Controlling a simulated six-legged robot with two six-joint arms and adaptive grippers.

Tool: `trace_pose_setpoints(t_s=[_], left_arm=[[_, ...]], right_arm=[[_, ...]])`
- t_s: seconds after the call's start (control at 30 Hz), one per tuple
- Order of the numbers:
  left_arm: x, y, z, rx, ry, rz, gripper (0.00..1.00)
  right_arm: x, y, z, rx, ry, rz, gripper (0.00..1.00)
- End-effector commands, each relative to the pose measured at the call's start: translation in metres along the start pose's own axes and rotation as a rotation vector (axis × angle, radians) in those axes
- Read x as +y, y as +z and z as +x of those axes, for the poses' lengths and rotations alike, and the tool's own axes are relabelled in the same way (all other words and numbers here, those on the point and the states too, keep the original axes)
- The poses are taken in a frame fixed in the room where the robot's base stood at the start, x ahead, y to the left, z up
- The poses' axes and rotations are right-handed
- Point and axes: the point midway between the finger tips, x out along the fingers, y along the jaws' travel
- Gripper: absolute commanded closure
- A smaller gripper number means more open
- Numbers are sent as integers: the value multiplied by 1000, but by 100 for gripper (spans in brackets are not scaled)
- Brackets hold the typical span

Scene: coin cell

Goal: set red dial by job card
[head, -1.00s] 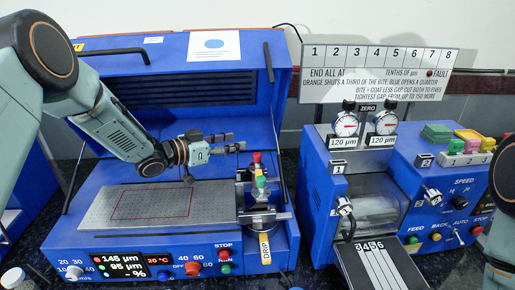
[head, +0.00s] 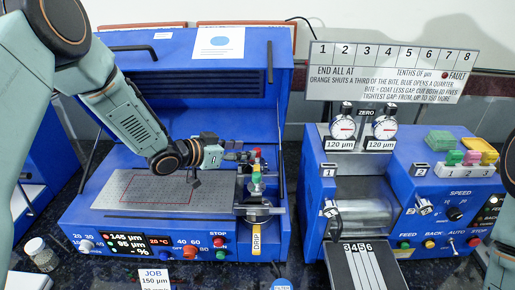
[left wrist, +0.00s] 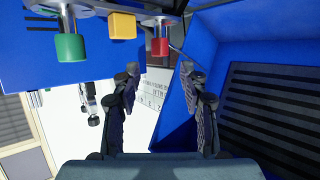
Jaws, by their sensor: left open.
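A red dial (head: 257,153) tops a row with yellow (head: 257,167) and green (head: 257,187) ones at the right end of the left blue machine's plate. In the left wrist view the red dial (left wrist: 160,42) hangs at the top, beside the yellow and green ones. My left gripper (head: 246,156) is open just left of the red dial. Its open fingers (left wrist: 160,78) have nothing between them; the red dial is beyond their tips. The job card (head: 154,279) reads "JOB 150 µm"; its lower part is cut off. My right gripper is out of view.
An orange knob (head: 190,252) is on the front panel. The right blue machine (head: 407,215) has two gauges reading 120 µm, under a rule board (head: 380,70). A jar (head: 41,254) stands at the left.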

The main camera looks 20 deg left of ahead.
Motion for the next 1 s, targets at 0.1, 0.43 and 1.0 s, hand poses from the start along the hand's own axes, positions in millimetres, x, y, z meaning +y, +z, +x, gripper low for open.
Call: trace_pose_setpoints(t_s=[0.1, 0.43, 1.0], left_arm=[[1, 2, 20, -3, 3, 5, 56], [0, 1, 56, -1, 1, 0, 56], [2, 0, 61, 1, -1, -1, 75]], right_arm=[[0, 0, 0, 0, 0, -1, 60], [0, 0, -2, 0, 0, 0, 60], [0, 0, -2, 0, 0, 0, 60]])
